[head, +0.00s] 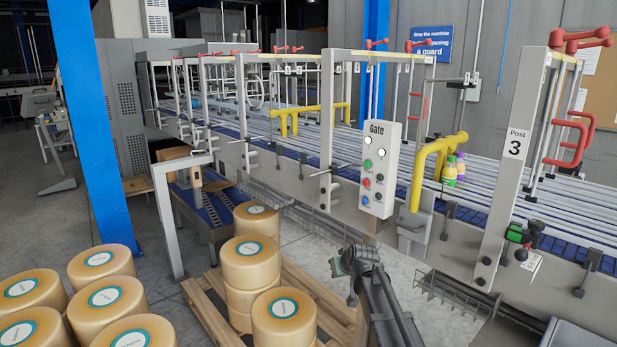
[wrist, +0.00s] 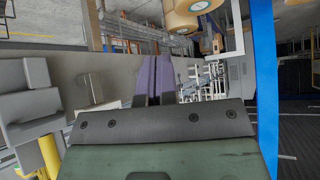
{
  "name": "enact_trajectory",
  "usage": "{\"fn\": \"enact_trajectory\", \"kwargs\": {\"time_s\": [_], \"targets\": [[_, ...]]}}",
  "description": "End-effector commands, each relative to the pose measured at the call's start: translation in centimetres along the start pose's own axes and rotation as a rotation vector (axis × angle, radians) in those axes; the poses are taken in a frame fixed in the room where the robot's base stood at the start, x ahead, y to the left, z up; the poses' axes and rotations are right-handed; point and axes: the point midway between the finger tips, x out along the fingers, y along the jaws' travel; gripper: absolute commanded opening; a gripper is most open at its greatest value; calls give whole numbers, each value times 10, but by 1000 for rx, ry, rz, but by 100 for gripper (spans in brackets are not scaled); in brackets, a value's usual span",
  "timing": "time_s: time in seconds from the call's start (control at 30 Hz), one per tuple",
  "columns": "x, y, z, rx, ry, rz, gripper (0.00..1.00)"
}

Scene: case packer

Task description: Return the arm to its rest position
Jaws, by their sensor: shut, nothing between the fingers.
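My gripper (head: 342,263) is low in the middle of the head view, at the end of my dark arm, in front of the conveyor and right of the pallet. In the wrist view, its two purple fingers (wrist: 154,68) lie side by side, shut with nothing between them. No object appears to touch it. How far the gripper is from the pallet and the conveyor frame is hard to tell.
Wrapped rolls (head: 284,315) stand on a wooden pallet (head: 205,312), with more rolls (head: 101,259) at left. A Gate control box (head: 381,168) and yellow rails (head: 428,165) front the conveyor (head: 480,178). A blue column (head: 92,120) rises at left. Grey floor shows at lower right.

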Motion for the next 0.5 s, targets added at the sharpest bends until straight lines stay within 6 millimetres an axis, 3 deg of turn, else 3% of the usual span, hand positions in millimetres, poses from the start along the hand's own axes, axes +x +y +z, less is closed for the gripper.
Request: {"fn": "enact_trajectory", "kwargs": {"time_s": [0.03,0.1,0.2,0.33,0.4,0.5], "targets": [[-28,-8,51,43,-133,-6,0],[-63,-15,112,108,-327,5,0],[-118,-23,188,187,-564,49,0],[-175,-29,252,231,-744,105,0],[-192,-30,271,229,-766,120,0],[-199,-30,278,232,-762,123,0]]}}
